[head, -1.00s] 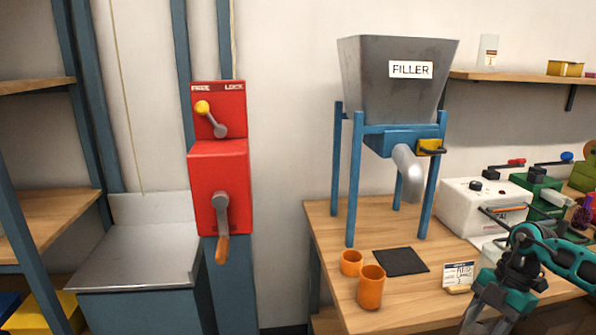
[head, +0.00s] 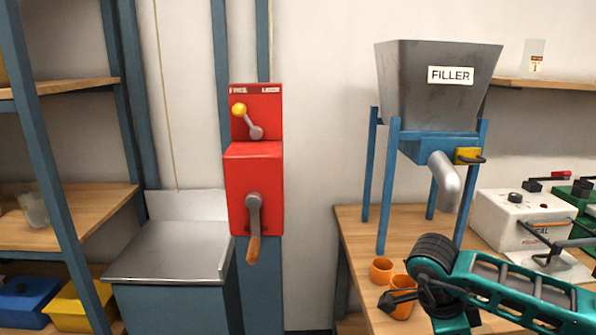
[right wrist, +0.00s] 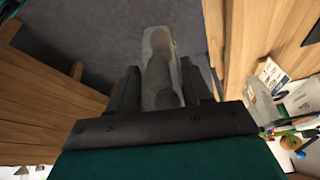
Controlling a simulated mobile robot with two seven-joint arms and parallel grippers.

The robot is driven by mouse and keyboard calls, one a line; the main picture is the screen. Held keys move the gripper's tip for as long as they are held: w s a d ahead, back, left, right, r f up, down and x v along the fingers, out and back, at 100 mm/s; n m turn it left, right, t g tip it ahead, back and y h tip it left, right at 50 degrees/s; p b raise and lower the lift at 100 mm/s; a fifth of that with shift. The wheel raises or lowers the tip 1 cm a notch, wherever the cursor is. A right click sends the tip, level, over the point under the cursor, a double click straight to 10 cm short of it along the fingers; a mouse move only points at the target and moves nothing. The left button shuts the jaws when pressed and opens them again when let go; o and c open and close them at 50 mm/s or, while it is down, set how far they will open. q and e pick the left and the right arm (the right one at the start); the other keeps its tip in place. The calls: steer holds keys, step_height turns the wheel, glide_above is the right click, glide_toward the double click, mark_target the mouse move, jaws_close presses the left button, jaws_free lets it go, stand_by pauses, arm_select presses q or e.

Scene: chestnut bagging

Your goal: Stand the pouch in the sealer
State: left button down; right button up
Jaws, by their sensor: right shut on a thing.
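A pale, translucent pouch (right wrist: 160,68) stands between the two dark fingers of my right gripper (right wrist: 162,92) in the right wrist view. The gripper is shut on it, with grey floor below. In the head view my right arm reaches in from the right over the table, and its gripper and the pouch are below the picture edge. The white sealer (head: 505,222), with a black knob and lever bars, stands on the table to the right of the filler. Its right side is partly cut off. My left gripper is not in view.
The filler (head: 440,90) stands on blue legs on the wooden table (head: 355,228). Two orange cups (head: 381,270) are near my right arm. A red lever box (head: 254,190) and a metal-topped counter (head: 165,252) are left of the table. Shelves hold blue and yellow bins (head: 78,305).

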steer(key=s+a+r+n+t+y, duration=0.1)
steer(key=a+n, duration=0.3)
steer(key=n, duration=0.6)
steer(key=a+r+n+t+y, duration=0.3)
steer(key=a+r+n+t, duration=0.1)
steer(key=n, duration=0.6)
steer(key=shift+s+a+r+n, duration=0.2)
steer(key=shift+s+r+n, duration=0.1)
steer(key=shift+s+n, duration=0.1)
